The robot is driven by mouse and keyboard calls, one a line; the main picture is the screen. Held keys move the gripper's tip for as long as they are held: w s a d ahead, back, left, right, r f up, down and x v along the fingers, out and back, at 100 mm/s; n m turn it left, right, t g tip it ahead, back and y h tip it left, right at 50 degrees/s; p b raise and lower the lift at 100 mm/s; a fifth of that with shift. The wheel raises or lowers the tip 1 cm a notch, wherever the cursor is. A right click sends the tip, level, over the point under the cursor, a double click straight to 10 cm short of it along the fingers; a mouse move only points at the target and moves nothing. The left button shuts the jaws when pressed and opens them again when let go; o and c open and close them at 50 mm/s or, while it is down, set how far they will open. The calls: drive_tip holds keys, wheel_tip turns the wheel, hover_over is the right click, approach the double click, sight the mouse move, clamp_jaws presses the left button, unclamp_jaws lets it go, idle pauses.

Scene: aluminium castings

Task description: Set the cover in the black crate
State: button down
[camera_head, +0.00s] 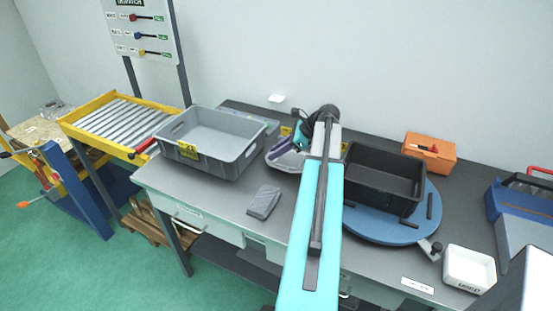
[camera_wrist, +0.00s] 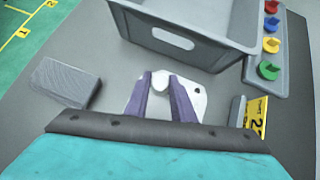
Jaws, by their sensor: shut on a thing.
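The black crate (camera_head: 378,194) stands on a round blue turntable (camera_head: 390,232), to the right of my arm in the head view, and looks empty. My gripper (camera_wrist: 163,78) is shut on the cover (camera_wrist: 197,96), a pale grey metal plate with a rounded boss between the two purple fingers. In the head view the cover (camera_head: 284,158) shows partly beside my wrist, left of the black crate. My arm hides part of it. I cannot tell whether the cover touches the table.
A grey crate (camera_head: 205,166) stands left of my gripper; its wall (camera_wrist: 155,30) is close in the wrist view. A grey block (camera_head: 263,201) lies nearer the front edge. An orange box (camera_head: 430,154) and a white tray (camera_head: 468,270) flank the turntable.

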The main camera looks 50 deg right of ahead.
sight(277, 159)
drive_tip(key=shift+f+p, duration=0.7)
drive_tip(key=shift+f, duration=1)
drive_tip(key=c, duration=1.5)
unclamp_jaws()
drive_tip(key=shift+f, duration=0.1)
drive_tip(key=shift+b+v, duration=1.6)
drive_tip(key=shift+v, duration=4.45)
